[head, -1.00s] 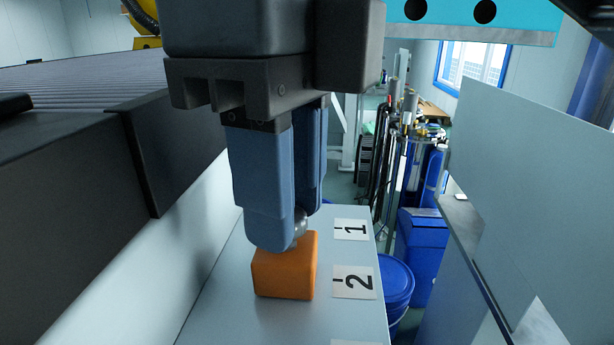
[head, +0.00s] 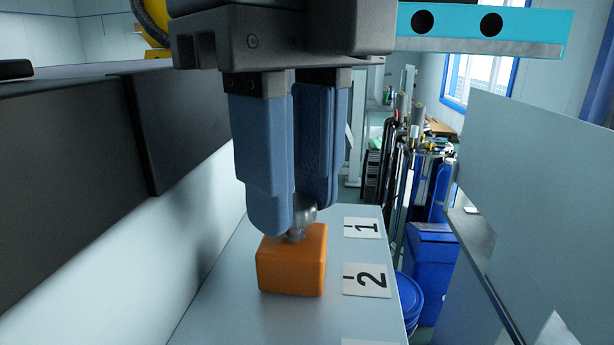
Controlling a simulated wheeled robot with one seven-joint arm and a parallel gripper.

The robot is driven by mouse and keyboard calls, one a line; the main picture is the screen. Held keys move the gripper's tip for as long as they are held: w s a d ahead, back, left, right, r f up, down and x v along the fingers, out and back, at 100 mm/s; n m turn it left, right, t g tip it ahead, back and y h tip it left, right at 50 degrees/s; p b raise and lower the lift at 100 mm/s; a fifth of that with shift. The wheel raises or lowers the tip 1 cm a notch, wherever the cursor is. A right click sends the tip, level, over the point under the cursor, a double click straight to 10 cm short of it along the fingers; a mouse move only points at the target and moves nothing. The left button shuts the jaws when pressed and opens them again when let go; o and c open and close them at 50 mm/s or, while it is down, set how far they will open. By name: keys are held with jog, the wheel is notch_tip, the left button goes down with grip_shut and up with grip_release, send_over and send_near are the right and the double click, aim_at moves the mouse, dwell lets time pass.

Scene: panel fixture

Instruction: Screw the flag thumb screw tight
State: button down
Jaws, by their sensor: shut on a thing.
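The flag thumb screw (head: 297,233) is a small grey metal piece at the top of an orange block (head: 290,270). Its lower shank shows just above the block; its head is partly hidden by the fingers. My gripper (head: 296,212) points down over the block, with its two blue fingers shut on the screw's head. The orange block sits on a pale panel. How deep the screw sits in the block cannot be told.
A dark ledge (head: 60,165) and pale wall stand close on the left. A grey plate (head: 540,180) rises on the right. Blue bins are beyond the panel's edge.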

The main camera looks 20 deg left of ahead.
jog(key=c, duration=0.9)
grip_release()
jog(key=shift+r+b, duration=0.45)
jog(key=shift+r, duration=3.45)
